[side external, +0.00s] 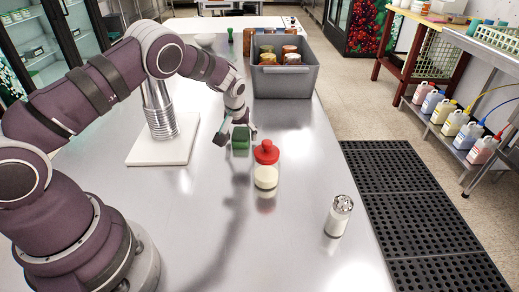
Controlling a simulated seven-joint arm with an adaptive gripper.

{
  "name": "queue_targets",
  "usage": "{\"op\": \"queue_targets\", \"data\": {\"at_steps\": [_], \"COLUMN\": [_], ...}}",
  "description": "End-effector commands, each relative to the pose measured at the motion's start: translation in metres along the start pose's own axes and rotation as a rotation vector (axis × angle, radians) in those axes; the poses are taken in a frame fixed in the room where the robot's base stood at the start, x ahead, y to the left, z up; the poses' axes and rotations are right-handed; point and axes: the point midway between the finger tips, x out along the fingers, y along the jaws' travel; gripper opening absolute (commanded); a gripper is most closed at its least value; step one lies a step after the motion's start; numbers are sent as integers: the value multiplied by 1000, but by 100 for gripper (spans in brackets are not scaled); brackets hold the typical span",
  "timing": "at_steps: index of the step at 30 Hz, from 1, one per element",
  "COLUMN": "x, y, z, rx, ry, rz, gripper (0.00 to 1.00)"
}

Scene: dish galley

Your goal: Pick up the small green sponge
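The small green sponge (240,138) is on the steel table, or just above it; I cannot tell which. It sits left of and behind a red-capped bottle. My gripper (237,135) is at the sponge, pointing down, with a dark finger on its left side and another near its right side. The fingers look spread around the sponge. Whether they touch it is too small to tell.
The red-capped bottle (266,168) stands close in front of the sponge. A shaker (338,216) stands at front right. A grey bin (283,84) with jars is behind. A white-based stand with stacked metal cups (160,115) is left. The front middle of the table (290,245) is clear.

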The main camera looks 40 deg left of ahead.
Motion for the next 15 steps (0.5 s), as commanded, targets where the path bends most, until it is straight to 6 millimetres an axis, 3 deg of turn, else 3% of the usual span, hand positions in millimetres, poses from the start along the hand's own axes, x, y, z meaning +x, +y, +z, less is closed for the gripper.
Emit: {"op": "queue_targets", "data": {"at_steps": [5,15], "x": [0,-1], "y": [0,0], "z": [0,0], "rx": [0,0], "ry": [0,0], "rz": [0,0], "gripper": [35,35]}}
